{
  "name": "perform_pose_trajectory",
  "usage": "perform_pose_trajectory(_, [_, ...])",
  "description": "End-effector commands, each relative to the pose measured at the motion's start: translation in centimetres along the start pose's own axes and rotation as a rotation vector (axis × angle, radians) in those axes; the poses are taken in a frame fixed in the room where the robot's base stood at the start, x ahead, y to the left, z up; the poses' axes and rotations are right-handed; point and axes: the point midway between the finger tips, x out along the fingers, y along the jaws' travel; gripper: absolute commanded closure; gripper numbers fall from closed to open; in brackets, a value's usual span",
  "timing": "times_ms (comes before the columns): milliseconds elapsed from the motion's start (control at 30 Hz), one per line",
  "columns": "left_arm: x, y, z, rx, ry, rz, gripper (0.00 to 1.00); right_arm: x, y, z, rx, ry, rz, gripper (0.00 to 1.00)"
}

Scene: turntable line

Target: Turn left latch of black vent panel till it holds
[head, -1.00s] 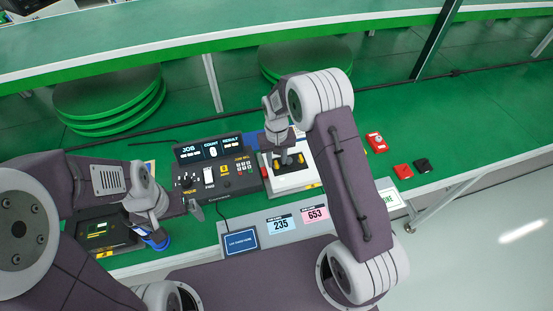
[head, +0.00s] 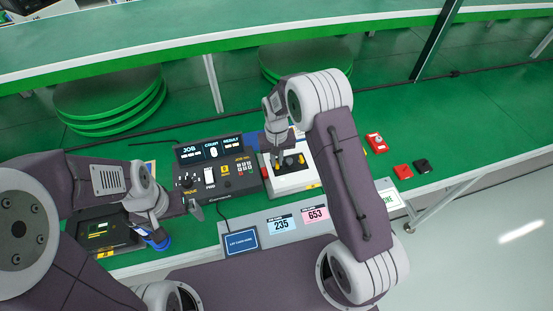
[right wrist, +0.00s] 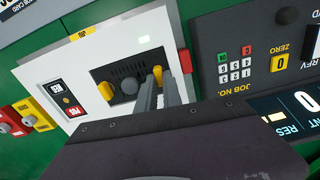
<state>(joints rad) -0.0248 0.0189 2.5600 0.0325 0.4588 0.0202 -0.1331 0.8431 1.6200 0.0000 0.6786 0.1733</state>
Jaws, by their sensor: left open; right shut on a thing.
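The black vent panel (right wrist: 125,75) sits in a white fixture (right wrist: 60,65), which also shows in the head view (head: 292,182). The latch nearer the control box, the left one in the head view, is the left latch (right wrist: 158,74). My right gripper (right wrist: 160,92) is shut on that latch, its fingers partly covering it. The other latch (right wrist: 105,90) is free. My left gripper (head: 194,209) is open, in front of the control box, away from the panel.
The black control box (head: 218,180) with buttons and displays stands left of the fixture. A blue card (head: 241,242) and number labels (head: 282,225) lie along the front edge.

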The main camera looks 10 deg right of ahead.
Motion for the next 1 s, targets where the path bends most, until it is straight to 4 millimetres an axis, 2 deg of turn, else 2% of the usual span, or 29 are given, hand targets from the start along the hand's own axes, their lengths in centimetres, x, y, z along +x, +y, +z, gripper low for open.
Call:
perform_pose_trajectory(167, [-0.6, 0.0, -0.1, 0.0, 0.0, 0.0, 0.0, -0.2, 0.1, 0.0, 0.085, -0.001, 0.0, 1.0])
perform_pose_trajectory(700, [-2.2, 0.0, -0.2, 0.0, 0.0, 0.0, 0.0, -0.1, 0.3, 0.1, 0.544, 0.0, 0.0, 1.0])
perform_pose_trajectory(1000, [-2.7, 0.1, -0.3, 0.0, 0.0, 0.0, 0.0, -0.1, 0.4, 0.1, 0.716, 0.0, 0.0, 1.0])
